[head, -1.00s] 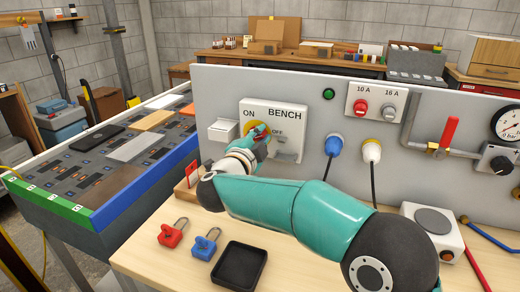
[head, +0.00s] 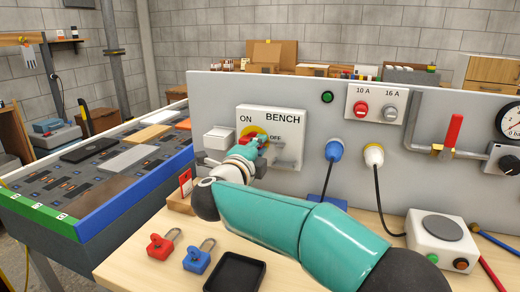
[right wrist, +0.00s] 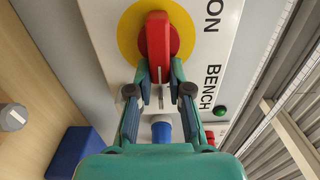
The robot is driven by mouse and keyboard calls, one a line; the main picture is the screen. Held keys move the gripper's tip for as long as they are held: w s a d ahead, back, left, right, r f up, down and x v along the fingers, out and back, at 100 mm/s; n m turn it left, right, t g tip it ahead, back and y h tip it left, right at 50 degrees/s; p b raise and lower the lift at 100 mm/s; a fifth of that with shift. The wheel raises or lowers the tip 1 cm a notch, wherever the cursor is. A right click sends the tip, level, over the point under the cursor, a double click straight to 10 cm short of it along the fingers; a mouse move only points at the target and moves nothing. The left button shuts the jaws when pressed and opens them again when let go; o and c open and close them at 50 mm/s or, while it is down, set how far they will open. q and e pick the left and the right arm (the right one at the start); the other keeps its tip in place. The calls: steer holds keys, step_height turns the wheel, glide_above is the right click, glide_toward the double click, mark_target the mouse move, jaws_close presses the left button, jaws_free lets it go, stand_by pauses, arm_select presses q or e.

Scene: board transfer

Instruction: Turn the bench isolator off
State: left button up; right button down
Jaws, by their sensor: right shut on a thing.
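The bench isolator (head: 288,123) is a pale box marked ON, BENCH and OFF on the grey upright panel. Its red handle (right wrist: 158,42) sits on a yellow disc (right wrist: 185,28) and lies along the line of the BENCH lettering in the right wrist view. In the head view the handle's red shows toward the OFF side, mostly hidden. My right gripper (right wrist: 160,78) is shut on the handle's near end; it also shows in front of the isolator in the head view (head: 257,147). My left gripper is out of view.
A red padlock (head: 160,246), a blue padlock (head: 197,260) and a black tray (head: 235,273) lie on the bench below my right arm.

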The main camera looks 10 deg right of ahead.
steer(key=shift+d+f, duration=0.1)
steer(key=shift+f, duration=0.25)
steer(key=c, duration=1.1)
jaws_free()
steer(key=shift+s+d+r, duration=0.1)
steer(key=shift+r, duration=0.1)
steer(key=shift+s+a, duration=0.1)
steer(key=shift+a, duration=0.1)
steer(key=v, duration=1.1)
steer(key=shift+s+a, duration=0.2)
steer(key=shift+s, duration=0.05)
